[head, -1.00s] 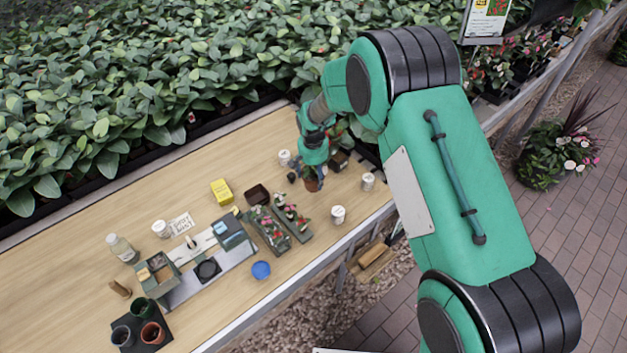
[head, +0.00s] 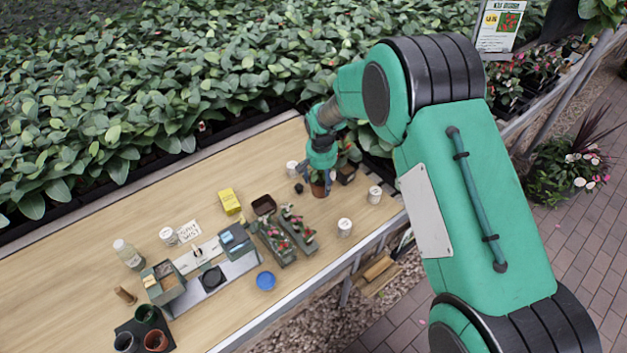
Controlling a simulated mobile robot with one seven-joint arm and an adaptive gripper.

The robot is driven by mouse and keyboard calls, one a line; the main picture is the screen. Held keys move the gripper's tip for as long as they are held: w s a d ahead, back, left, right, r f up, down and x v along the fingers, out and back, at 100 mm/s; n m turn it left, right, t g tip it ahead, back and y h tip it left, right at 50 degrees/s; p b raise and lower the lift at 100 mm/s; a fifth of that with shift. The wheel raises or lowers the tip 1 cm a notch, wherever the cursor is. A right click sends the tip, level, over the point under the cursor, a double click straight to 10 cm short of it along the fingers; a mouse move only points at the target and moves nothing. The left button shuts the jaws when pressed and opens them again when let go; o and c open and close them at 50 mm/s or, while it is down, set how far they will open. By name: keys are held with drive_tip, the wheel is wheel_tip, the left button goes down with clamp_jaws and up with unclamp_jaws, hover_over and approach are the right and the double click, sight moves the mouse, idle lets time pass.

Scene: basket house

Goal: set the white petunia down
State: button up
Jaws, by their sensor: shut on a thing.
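My gripper (head: 320,178) is at the far right part of the wooden bench, pointing down and shut on a small terracotta pot, the white petunia's (head: 319,190). A little green shows around the fingers. The blooms are hidden or too small to make out. The pot is at or just above the bench top (head: 225,175); I cannot tell whether it touches.
A dark square pot (head: 346,174) with a plant stands close right of my gripper. White tubs (head: 375,194), (head: 345,227) and (head: 292,168) are around it. Two flower trays (head: 275,243), (head: 298,229) and a brown tray (head: 264,205) are to the left. Dense foliage borders the back.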

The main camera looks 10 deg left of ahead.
drive_tip(key=shift+a, duration=0.1)
drive_tip(key=shift+w+a+r, duration=0.15)
drive_tip(key=shift+w+a, duration=0.2)
drive_tip(key=shift+a, duration=0.15)
drive_tip(key=w+a+n+p, duration=0.1)
drive_tip(key=w+a+n, duration=0.2)
drive_tip(key=a, duration=0.9)
drive_tip(key=w+a+n+p, duration=0.2)
drive_tip(key=w+a+n, duration=0.1)
drive_tip(key=a, duration=1)
drive_tip(key=shift+w+a+y, duration=0.2)
drive_tip(key=shift+w+y, duration=0.15)
drive_tip(key=shift+y, duration=0.05)
wheel_tip(320, 180, down, 6)
